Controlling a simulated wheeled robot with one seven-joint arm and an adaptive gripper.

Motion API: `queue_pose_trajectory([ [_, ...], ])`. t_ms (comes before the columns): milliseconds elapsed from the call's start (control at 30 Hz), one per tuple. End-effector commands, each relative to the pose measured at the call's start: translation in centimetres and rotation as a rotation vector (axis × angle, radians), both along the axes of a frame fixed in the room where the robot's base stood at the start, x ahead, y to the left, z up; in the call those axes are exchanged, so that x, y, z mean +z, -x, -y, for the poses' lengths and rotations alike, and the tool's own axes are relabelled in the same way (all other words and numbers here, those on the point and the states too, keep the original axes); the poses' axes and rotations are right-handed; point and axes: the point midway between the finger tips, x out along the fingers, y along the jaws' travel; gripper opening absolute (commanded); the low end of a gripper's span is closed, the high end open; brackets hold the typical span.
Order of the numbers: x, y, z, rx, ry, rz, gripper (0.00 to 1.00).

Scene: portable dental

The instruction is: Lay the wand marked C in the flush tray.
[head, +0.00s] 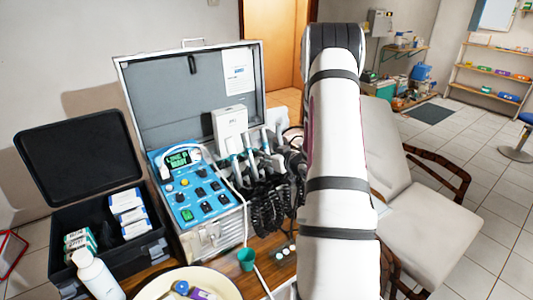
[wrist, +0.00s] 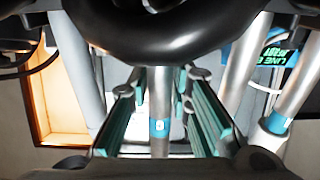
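Several wands (head: 248,143) hang in a row at the right of the dental unit (head: 205,205). In the wrist view, one grey wand (wrist: 160,90) with a blue band and a small white tag stands between the fingers of my gripper (wrist: 163,122). The tag's letter is too small to read. The teal-padded fingers are apart, with a gap on each side of the wand. Another banded wand (wrist: 284,112) is at the right. My arm hides the gripper in the head view. I cannot make out a flush tray for certain.
A round cream dish (head: 222,283) with small items, a green cup (head: 246,259) and a white bottle (head: 96,276) stand at the front. An open black case (head: 140,246) is at the left. Dark coiled hoses (head: 268,205) hang below the wands. A pale chair (head: 430,225) stands at right.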

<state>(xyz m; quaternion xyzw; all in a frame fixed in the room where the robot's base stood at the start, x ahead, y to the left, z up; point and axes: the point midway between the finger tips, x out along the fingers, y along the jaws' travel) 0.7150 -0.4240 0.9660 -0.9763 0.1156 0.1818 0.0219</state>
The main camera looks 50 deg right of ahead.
Motion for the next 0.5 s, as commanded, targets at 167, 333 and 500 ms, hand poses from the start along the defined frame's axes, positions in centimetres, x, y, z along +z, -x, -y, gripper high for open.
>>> queue_pose_trajectory([
  [167,0.0,0.0,0.0,0.0,0.0,0.0,0.0],
  [333,0.3,-0.1,0.0,0.0,0.001,0.001,0.0],
  [500,1.4,-0.4,0.1,0.001,0.001,0.003,0.0],
])
